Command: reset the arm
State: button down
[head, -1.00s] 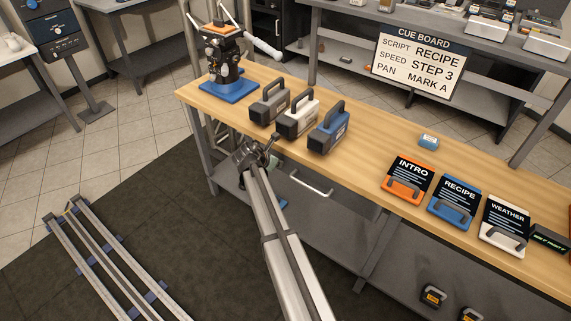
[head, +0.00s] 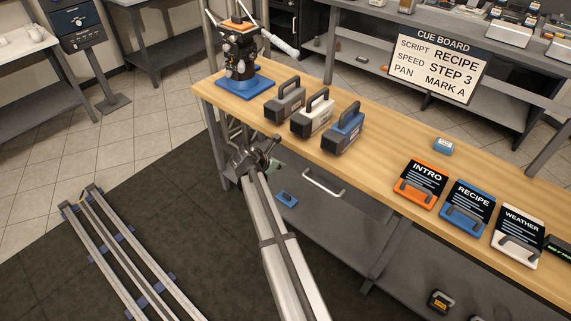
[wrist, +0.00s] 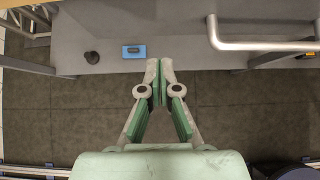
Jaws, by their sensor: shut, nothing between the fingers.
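My gripper (wrist: 160,82) shows in the wrist view with its green-padded fingers closed together at the tips and nothing between them. It is over the dark floor mat (wrist: 230,112), in front of the grey lower shelf (wrist: 180,27) of the bench. In the head view my arm reaches up to the bench's front edge, and my gripper is mostly hidden behind the arm's end there. The wooden bench top (head: 385,160) lies beyond the arm.
Grey, white and blue handled cases (head: 343,131) stand on the bench near the arm. A black device on a blue base (head: 243,83) is at its left end. Script cards (head: 421,182) lie to the right. A metal handle (wrist: 260,45) juts below the bench top.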

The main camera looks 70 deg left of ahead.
jog(key=v, duration=0.6)
jog(key=s+d+f+m+g, duration=0.25)
jog(key=d+m, duration=0.25)
jog(key=m, duration=0.3)
jog(key=w+d+f+m+g+h, duration=0.15)
jog(key=w+d+f+m, duration=0.55)
jog(key=d, duration=0.7)
jog(key=w+d+f+m+g+h, duration=0.1)
jog(key=w+d+f+m+h, duration=0.35)
jog(key=d+f, duration=0.8)
jog(key=w+d+f+m+g+h, duration=0.1)
jog(key=w+d+f+m+g, duration=0.1)
jog(key=w+d+f+m, duration=1.05)
jog(key=s+d+r+m+g, duration=0.1)
jog(key=s+d+g, duration=0.1)
jog(key=d, duration=1)
jog(key=s+d+r+m+g, duration=0.1)
jog(key=s+d+g, duration=0.15)
jog(key=d, duration=1.05)
jog(key=s+d+f+m+g+y, duration=0.1)
jog(key=s+d+m, duration=0.2)
jog(key=s+d, duration=0.3)
jog(key=s+d+f+m+g+y, duration=0.1)
jog(key=s+d+m, duration=0.3)
jog(key=d, duration=0.9)
jog(key=s+f+g, duration=0.1)
jog(key=s, duration=0.2)
jog(key=shift+s+m+y+b, duration=0.25)
jog(key=shift+m+y+b, duration=0.05)
jog(key=shift+y+b, duration=0.1)
